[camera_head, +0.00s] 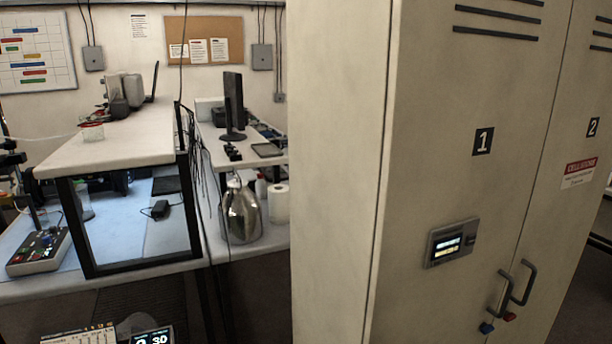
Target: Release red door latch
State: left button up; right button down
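The red latch (509,317) is a small red piece just below the right-hand dark handle (526,283) on the tall beige locker (430,150), at the lower right of the head view. A small blue latch (487,328) sits just left of it, below the left-hand handle (501,293). The two handles stand side by side near the seam between door 1 and door 2. The doors look closed. Neither of my grippers is in view.
A small panel with a lit screen (452,243) is on door 1, left of the handles. To the left stand a raised bench (115,152) with equipment, a monitor (234,103) and a shiny metal vessel (241,213). A small display (152,338) shows at the bottom left.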

aim_at(507, 317)
jog(key=z, duration=1.35)
jog(key=i, duration=0.15)
